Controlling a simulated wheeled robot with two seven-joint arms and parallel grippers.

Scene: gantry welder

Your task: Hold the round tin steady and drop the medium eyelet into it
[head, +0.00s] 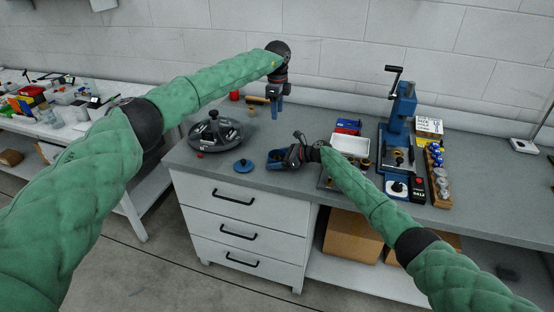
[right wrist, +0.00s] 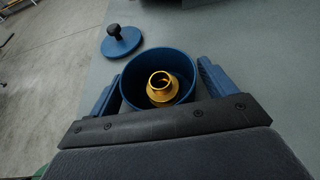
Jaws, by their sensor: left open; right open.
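The round tin (right wrist: 130,88) is blue and lidless, and stands upright on the grey bench top. A gold, flanged eyelet (right wrist: 160,88) lies inside it, its narrow collar facing up. My right gripper (head: 277,156) is open, with a blue finger on either side of the tin; I cannot tell whether they touch it. In the head view the tin is mostly hidden by this gripper. My left gripper (head: 277,110) is open and empty, pointing down above the bench behind the tin.
A blue lid with a black knob (right wrist: 121,40) lies beside the tin. A dark round carousel (head: 215,136) stands to the left. A blue lever press (head: 400,125), white tray (head: 350,145) and row of small jars (head: 438,172) stand to the right.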

